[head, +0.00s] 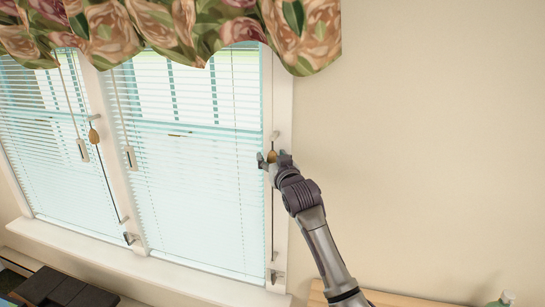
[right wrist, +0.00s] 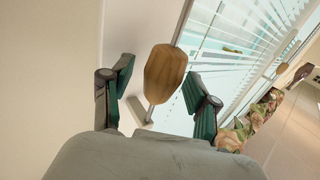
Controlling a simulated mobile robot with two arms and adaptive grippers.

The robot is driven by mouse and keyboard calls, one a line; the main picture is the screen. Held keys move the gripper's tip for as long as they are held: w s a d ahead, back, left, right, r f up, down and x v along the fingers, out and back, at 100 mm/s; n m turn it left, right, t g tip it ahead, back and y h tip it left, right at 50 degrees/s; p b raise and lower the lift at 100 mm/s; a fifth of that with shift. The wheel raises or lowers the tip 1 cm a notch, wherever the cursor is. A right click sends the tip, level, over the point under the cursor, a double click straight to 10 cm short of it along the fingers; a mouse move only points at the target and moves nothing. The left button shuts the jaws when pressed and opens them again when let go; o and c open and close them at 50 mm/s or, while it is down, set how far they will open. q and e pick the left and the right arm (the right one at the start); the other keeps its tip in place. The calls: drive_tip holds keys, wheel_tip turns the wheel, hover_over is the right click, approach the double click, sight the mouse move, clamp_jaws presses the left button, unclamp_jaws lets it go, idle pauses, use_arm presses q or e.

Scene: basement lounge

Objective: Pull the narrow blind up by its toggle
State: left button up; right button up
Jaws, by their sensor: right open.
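Two white slatted blinds hang side by side, a left blind (head: 35,130) and a right blind (head: 190,150); which one is narrower is hard to tell. A wooden toggle (head: 272,156) hangs on a cord at the right window frame. My right gripper (head: 273,160) is open there, with a finger on each side of it. In the right wrist view the toggle (right wrist: 165,73) sits between the spread fingers, with gaps visible. Another wooden toggle (head: 94,135) hangs between the blinds. My left gripper is not in view.
Floral valance (head: 215,35) hangs above the blinds. White pulls (head: 82,150) hang in front of them. A cleat (head: 275,275) is low on the right frame. The window sill (head: 120,262) runs below. A green bottle (head: 499,300) stands at bottom right. The right wall is clear.

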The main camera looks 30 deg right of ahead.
drive_tip(key=shift+c, duration=0.2)
clamp_jaws()
wheel_tip(320, 180, down, 36)
drive_tip(key=b, duration=2)
drive_tip(key=shift+s+r, duration=0.1)
drive_tip(key=shift+r, duration=0.05)
drive_tip(key=shift+o, duration=0.2)
unclamp_jaws()
drive_tip(key=shift+r, duration=0.1)
